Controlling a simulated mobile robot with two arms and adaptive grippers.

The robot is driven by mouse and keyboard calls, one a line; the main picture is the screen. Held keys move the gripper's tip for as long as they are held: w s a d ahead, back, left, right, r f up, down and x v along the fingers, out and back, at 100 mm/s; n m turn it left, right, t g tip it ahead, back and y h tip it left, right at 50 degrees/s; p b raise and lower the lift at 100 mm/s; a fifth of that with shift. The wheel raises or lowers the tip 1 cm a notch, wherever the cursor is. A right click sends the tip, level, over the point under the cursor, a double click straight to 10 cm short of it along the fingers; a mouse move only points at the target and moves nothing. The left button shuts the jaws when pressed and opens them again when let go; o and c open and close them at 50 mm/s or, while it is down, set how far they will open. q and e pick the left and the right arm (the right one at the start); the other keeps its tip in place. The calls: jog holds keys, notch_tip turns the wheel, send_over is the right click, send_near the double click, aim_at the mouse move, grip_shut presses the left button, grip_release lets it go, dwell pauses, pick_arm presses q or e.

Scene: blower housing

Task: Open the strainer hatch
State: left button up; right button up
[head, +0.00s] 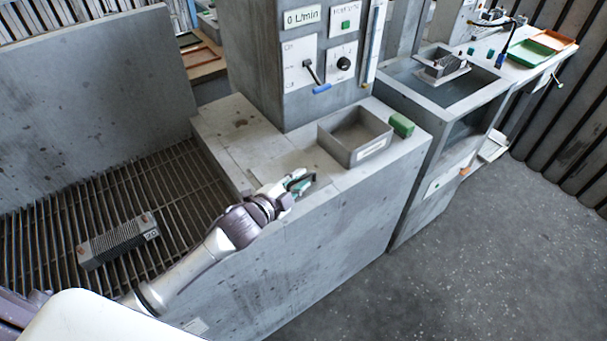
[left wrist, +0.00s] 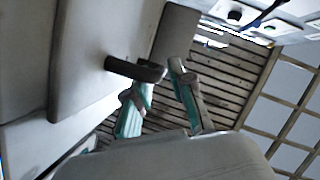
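The strainer hatch appears to be the flat grey panel (left wrist: 80,60) in the left wrist view. A dark bar handle (left wrist: 132,68) stands out from it. In the head view the hatch lies in the grey bench top, and its handle shows beside my left gripper (head: 298,182). My left gripper (left wrist: 163,80) has its two teal-and-grey fingers apart. The handle's end reaches to the fingertips and covers part of one finger. I cannot tell whether they touch. The hatch looks shut. My right gripper is not in view.
An open grey bin (head: 355,137) and a green block (head: 402,125) stand on the bench behind the gripper. A panel (head: 313,62) with a blue-tipped lever rises behind. A grated pit (head: 180,200) with a ribbed block (head: 117,240) lies to the left. Clear floor (head: 480,250) is right.

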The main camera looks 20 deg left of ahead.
pick_arm(q)
jog(key=shift+x, duration=1.1)
grip_shut()
